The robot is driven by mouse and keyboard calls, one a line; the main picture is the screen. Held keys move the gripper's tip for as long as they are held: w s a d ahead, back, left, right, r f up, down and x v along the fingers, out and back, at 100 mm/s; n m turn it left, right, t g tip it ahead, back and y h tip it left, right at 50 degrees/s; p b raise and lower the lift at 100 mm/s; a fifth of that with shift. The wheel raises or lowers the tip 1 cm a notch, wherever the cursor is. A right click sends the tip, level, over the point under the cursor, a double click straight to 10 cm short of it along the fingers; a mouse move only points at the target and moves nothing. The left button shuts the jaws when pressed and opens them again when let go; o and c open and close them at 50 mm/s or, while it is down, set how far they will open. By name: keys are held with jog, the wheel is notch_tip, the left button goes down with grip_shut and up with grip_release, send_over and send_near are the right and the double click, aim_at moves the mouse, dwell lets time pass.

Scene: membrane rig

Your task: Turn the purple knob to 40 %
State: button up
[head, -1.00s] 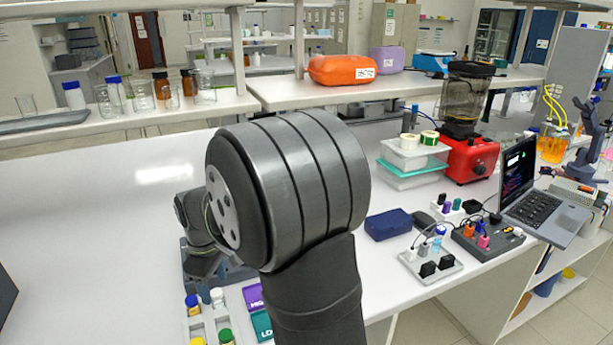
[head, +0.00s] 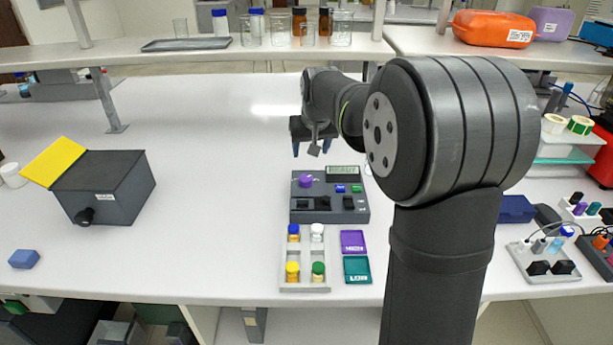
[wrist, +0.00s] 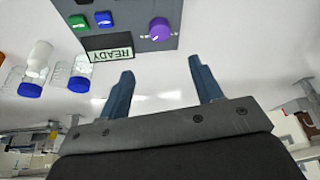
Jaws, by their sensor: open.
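The purple knob (head: 305,181) sits at the upper left of a dark grey control box (head: 330,216) in the head view. In the wrist view the purple knob (wrist: 160,28) shows near the top, on the box beside a small display (wrist: 109,47) reading READY. My gripper (head: 314,147) is above and behind the box in the head view. In the wrist view my gripper (wrist: 164,82) shows two blue fingers spread apart, empty, with the knob beyond their tips and not touched. The knob's setting is too small to read.
A tray (head: 305,256) with several capped vials stands in front of the box. Purple (head: 353,241) and teal (head: 357,269) labelled squares lie beside it. A grey box with a yellow flap (head: 105,187) is at left. The table between is clear.

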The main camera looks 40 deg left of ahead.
aim_at(306, 178)
jog(key=x, duration=1.4)
jog(key=shift+d+f, duration=0.1)
jog(key=shift+d, duration=0.05)
jog(key=c, duration=1)
